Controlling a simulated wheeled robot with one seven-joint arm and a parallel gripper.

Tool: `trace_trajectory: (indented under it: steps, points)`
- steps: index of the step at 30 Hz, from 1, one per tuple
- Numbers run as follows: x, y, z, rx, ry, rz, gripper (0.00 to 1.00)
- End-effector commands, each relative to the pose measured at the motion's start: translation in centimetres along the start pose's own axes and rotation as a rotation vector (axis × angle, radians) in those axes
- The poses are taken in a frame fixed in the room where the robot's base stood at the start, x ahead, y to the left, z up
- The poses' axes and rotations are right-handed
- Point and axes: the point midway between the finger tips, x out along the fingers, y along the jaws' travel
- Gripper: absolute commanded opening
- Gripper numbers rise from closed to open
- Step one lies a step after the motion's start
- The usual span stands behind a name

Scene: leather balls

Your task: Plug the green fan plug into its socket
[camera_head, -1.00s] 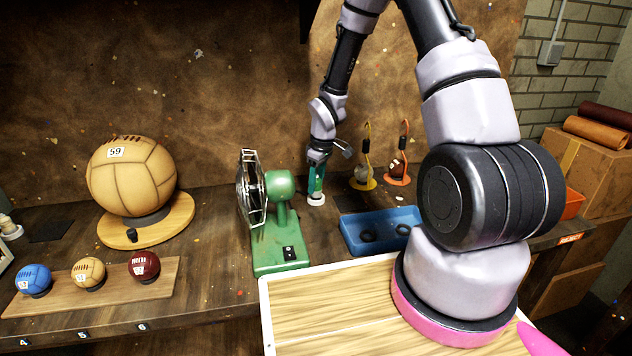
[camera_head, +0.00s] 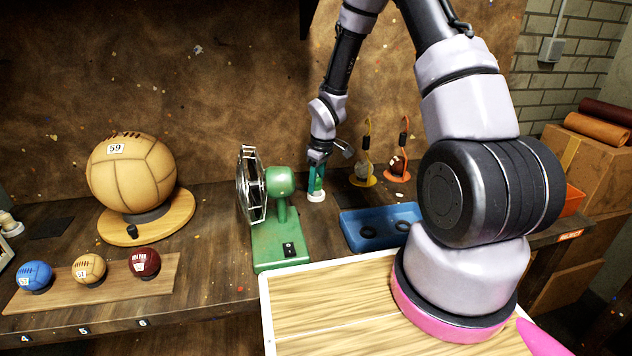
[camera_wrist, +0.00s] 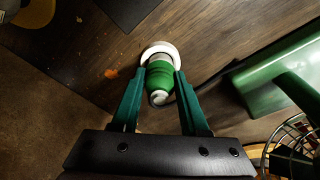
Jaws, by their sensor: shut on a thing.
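The green plug (camera_wrist: 160,77) stands between the two teal fingers of my gripper (camera_wrist: 161,84), and its pale end shows at the near side. My gripper (camera_head: 317,176) is shut on it, pointing down behind the fan in the head view. The round white socket (camera_wrist: 160,48) sits at the plug's far end, lined up with it; it also shows under the fingertips in the head view (camera_head: 316,197). The plug appears to meet the socket, but I cannot tell how deep it sits. The green fan (camera_head: 281,245) stands left of my gripper. A dark cable runs from near the plug toward the fan base.
A blue tray (camera_head: 352,232) with dark round recesses lies right of the fan. Yellow (camera_head: 362,181) and orange (camera_head: 397,177) stands with hanging items are right of my gripper. A large ball (camera_head: 131,174) and several small balls are at left. A light wooden board (camera_head: 330,310) is in front.

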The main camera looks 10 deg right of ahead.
Motion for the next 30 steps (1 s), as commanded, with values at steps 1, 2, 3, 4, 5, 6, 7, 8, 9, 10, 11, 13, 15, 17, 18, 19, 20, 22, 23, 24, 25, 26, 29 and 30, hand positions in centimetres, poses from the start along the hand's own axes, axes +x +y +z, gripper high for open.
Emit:
trace_trajectory:
  steps: [1, 2, 3, 4, 5, 6, 7, 8, 9, 10, 11, 13, 15, 17, 18, 19, 20, 22, 23, 24, 25, 26, 29, 30]
  points:
    - [0.06, 0.01, 0.00, 0.000, 0.000, 0.000, 0.00]
    - [0.08, 0.01, 0.00, 0.000, 0.000, 0.000, 0.00]
    - [0.09, 0.01, 0.00, 0.000, 0.000, 0.000, 0.00]
    - [0.10, 0.01, 0.00, 0.000, 0.000, 0.000, 0.00]
    - [0.10, 0.01, 0.00, 0.000, 0.000, 0.000, 0.00]
    - [0.09, 0.01, 0.00, 0.000, 0.000, 0.000, 0.00]
    - [0.09, 0.01, 0.00, 0.000, 0.000, 0.000, 0.00]
    - [0.09, 0.01, 0.00, 0.000, 0.000, 0.000, 0.00]
    - [0.09, 0.01, 0.00, 0.000, 0.000, 0.000, 0.00]
    - [0.10, 0.01, 0.00, 0.000, 0.000, 0.000, 0.00]
    - [0.10, 0.01, 0.01, 0.000, 0.000, 0.000, 0.00]
    - [0.13, 0.00, 0.01, 0.000, 0.000, 0.000, 0.00]
    - [0.20, 0.01, 0.02, 0.000, 0.000, 0.000, 0.00]
    - [0.28, 0.01, 0.03, 0.000, 0.000, 0.000, 0.00]
    - [0.35, 0.01, 0.04, 0.000, 0.000, 0.000, 0.00]
    - [0.40, 0.00, 0.05, 0.000, 0.000, 0.000, 0.00]
    - [0.45, 0.01, 0.06, 0.000, 0.000, 0.000, 0.00]
    - [0.58, 0.01, 0.08, 0.000, 0.000, 0.000, 0.00]
    - [0.64, 0.01, 0.09, 0.000, 0.000, 0.000, 0.00]
    - [0.71, 0.01, 0.11, 0.000, 0.000, 0.000, 0.00]
    - [0.77, 0.01, 0.12, 0.000, -0.001, 0.000, 0.00]
    - [0.83, 0.01, 0.13, 0.000, -0.001, 0.000, 0.00]
    - [0.89, 0.01, 0.15, 0.000, -0.001, 0.000, 0.63]
    - [0.88, 0.01, 0.14, 0.000, -0.001, 0.000, 0.78]
